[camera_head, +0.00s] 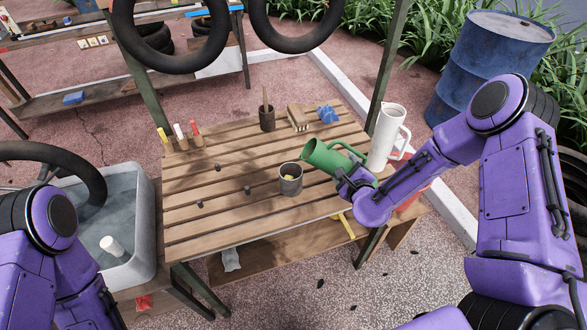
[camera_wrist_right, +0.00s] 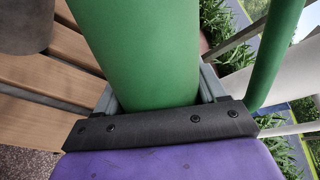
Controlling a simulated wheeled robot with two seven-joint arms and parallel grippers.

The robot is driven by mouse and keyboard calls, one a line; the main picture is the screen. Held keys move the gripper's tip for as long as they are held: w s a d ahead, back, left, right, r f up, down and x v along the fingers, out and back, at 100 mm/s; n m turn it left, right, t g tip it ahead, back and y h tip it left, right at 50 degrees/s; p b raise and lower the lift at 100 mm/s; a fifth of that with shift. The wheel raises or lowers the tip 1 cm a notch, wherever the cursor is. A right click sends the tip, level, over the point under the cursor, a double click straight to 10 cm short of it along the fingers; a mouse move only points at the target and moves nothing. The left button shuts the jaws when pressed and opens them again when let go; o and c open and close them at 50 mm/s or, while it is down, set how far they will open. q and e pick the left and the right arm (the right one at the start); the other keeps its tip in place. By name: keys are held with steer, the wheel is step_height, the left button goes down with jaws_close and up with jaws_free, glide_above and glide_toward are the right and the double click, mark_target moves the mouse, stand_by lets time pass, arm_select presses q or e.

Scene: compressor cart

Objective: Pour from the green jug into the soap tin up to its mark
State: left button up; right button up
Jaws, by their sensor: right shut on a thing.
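The green jug (camera_head: 328,158) is tilted to the left over the slatted table, its mouth toward the grey soap tin. It also fills the middle of the right wrist view (camera_wrist_right: 145,50). My right gripper (camera_head: 353,181) is shut on the jug's body. The soap tin (camera_head: 290,181) stands upright on the table, just left of and below the jug's mouth. Something yellowish shows inside the tin; its mark cannot be made out. No stream from the jug is visible. My left arm shows at the lower left, but its gripper is out of view.
A white jug (camera_head: 389,136) stands right of the green jug, close to my right forearm. A brown cup (camera_head: 267,117), a brush (camera_head: 298,117) and a blue cloth (camera_head: 327,114) are at the table's back. Small dark pieces (camera_head: 223,183) lie left of the tin. Tyres (camera_head: 170,35) hang above. A water tub (camera_head: 128,220) is at left.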

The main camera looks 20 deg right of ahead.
steer(key=shift+s+d+f+n+h, duration=0.1)
steer(key=shift+d+f+n+h, duration=0.2)
steer(key=shift+f+n, duration=0.25)
stand_by(0.9)
steer(key=shift+r+p, duration=0.3)
steer(key=shift+p, duration=0.2)
steer(key=shift+d+r+n+g+h+p, duration=0.1)
steer(key=shift+r+n+g+h+p, duration=0.3)
steer(key=shift+r+n+p, duration=0.35)
stand_by(1.2)
steer(key=shift+a+r+p, duration=0.2)
steer(key=shift+p, duration=0.3)
stand_by(1.5)
